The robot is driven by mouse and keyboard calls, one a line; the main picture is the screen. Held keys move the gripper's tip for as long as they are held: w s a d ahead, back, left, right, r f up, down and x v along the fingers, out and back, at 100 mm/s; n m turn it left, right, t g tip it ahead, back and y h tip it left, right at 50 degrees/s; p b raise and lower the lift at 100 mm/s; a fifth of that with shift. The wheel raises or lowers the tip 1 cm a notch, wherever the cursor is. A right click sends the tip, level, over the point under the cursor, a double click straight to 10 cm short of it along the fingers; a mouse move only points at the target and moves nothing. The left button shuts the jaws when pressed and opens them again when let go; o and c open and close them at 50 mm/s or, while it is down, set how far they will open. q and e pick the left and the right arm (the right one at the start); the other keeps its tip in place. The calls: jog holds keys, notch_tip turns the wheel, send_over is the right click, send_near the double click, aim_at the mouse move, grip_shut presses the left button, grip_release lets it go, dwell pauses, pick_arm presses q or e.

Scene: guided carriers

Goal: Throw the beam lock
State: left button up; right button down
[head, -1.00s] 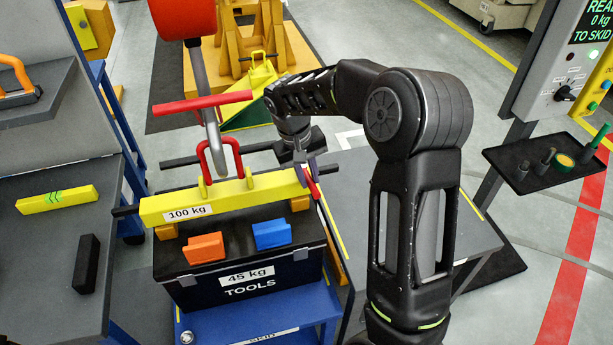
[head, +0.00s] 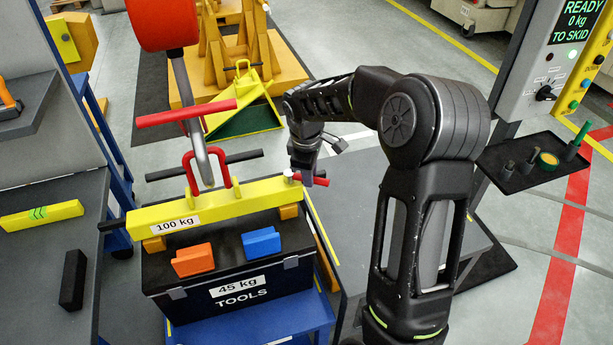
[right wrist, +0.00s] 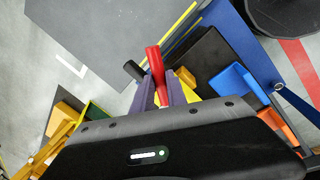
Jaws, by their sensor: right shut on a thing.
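The yellow beam (head: 235,203), marked 100 kg, lies on orange blocks over the black tool case (head: 240,283). A red lock lever (head: 318,181) at the beam's right end points to the right, roughly level. My right gripper (head: 305,178) is at that end, shut on the lever. In the right wrist view the red lever (right wrist: 154,62) sticks out between the purple fingers of my right gripper (right wrist: 160,93). The fingers partly hide the lever's base and the beam end. My left gripper is not in view.
A hook (head: 205,165) with a red crossbar hangs at the red shackle (head: 188,172) on the beam. Orange (head: 193,260) and blue (head: 262,242) blocks sit on the case. The case stands on a blue skid (head: 240,333). A grey table (head: 400,220) is to the right.

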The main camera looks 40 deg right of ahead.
jog(key=n, duration=0.1)
jog(key=w+d+n, duration=0.1)
jog(key=shift+r+n, duration=0.1)
jog(key=shift+n, duration=0.2)
jog(key=shift+w+d+n+t+y+p, duration=0.15)
jog(key=shift+w+d+n+y+p, duration=0.1)
jog(key=shift+n, duration=0.35)
jog(key=shift+w+d+n+t+y+p, duration=0.15)
jog(key=shift+n+p, duration=0.1)
jog(key=shift+n, duration=0.35)
jog(key=c, duration=1.3)
grip_release()
jog(key=r, duration=0.2)
jog(key=s+r, duration=0.1)
jog(key=r, duration=0.2)
jog(key=r+b, duration=0.1)
jog(key=r, duration=0.1)
jog(key=shift+s+a+r, duration=0.2)
jog(key=shift+a+r, duration=0.05)
jog(key=shift+a, duration=0.15)
